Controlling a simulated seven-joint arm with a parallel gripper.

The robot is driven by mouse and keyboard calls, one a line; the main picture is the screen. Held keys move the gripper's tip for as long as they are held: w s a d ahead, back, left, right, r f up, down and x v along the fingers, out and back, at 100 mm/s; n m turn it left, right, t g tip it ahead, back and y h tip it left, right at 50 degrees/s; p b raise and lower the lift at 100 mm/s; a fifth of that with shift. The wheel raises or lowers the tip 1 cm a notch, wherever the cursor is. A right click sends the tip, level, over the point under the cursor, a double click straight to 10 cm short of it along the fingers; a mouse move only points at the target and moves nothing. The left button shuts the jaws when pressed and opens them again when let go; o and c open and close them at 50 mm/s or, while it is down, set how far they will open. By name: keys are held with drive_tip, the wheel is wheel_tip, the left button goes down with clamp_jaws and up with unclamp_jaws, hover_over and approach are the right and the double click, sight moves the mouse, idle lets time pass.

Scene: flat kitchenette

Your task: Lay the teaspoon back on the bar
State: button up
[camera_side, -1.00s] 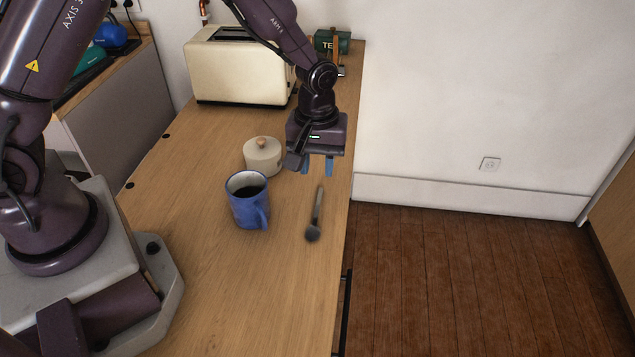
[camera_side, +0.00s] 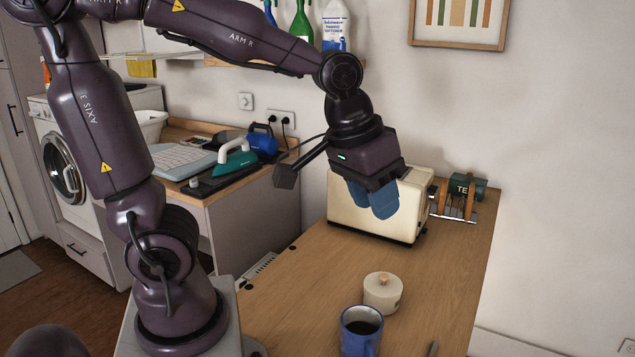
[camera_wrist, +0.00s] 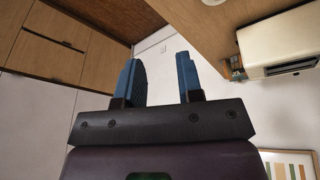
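The teaspoon (camera_side: 433,349) lies on the wooden bar (camera_side: 300,310); only a short end of it shows at the bottom edge of the side view, and the rest is cut off. My gripper (camera_side: 373,207) is raised in front of the toaster, well above and behind the spoon. In the wrist view its two blue fingers (camera_wrist: 159,75) stand apart with nothing between them. The spoon is not seen in the wrist view.
A blue mug (camera_side: 361,335) with dark liquid and a cream lidded pot (camera_side: 383,293) stand left of the spoon. The bar's left front is clear.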

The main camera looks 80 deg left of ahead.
drive_tip(key=s+r+m+t, duration=0.1)
drive_tip(key=s+r+m, duration=0.1)
drive_tip(key=s, duration=0.5)
drive_tip(key=shift+s+a+r+m+t, duration=0.25)
drive_tip(key=shift+s+a+m+t, duration=0.15)
idle(0.7)
